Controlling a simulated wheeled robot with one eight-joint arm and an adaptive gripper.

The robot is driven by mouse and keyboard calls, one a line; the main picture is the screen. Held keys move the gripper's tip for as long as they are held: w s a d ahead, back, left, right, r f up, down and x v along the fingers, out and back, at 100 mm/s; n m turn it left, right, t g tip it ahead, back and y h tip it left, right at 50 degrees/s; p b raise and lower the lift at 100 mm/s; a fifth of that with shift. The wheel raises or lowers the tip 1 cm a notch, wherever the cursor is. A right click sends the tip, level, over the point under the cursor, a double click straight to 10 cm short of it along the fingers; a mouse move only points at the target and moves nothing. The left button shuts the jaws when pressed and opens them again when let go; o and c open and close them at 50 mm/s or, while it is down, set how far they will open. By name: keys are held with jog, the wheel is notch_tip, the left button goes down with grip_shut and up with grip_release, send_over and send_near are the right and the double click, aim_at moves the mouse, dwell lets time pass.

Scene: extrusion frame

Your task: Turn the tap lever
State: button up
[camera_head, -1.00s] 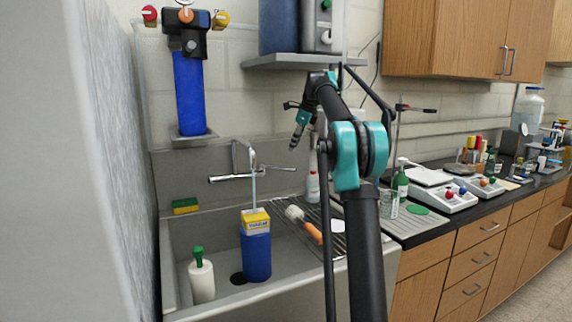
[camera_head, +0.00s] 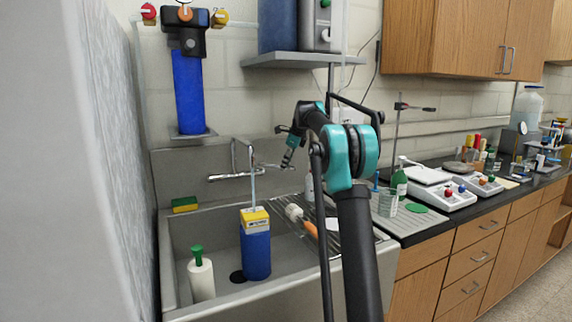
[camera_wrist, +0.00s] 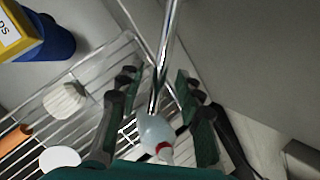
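The chrome tap (camera_head: 235,176) is on the back wall of the sink, with its lever (camera_head: 268,165) reaching right towards my gripper. In the wrist view the lever is probably the long chrome rod (camera_wrist: 166,55) that comes down from the top edge and ends between the fingers. My gripper (camera_head: 287,164) points down and left at the lever's right end. In the wrist view my gripper (camera_wrist: 155,105) has its fingers apart, one on each side of the rod. I cannot tell whether either finger touches it.
The sink holds a blue container (camera_head: 257,254), a white bottle (camera_head: 201,279) and an orange-handled brush (camera_head: 311,230) on a wire rack. A red-capped bottle (camera_wrist: 157,135) shows behind the fingers. A grey shelf (camera_head: 300,61) hangs above.

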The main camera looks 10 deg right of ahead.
jog(key=shift+c, duration=0.5)
grip_shut()
jog(key=shift+s, duration=0.1)
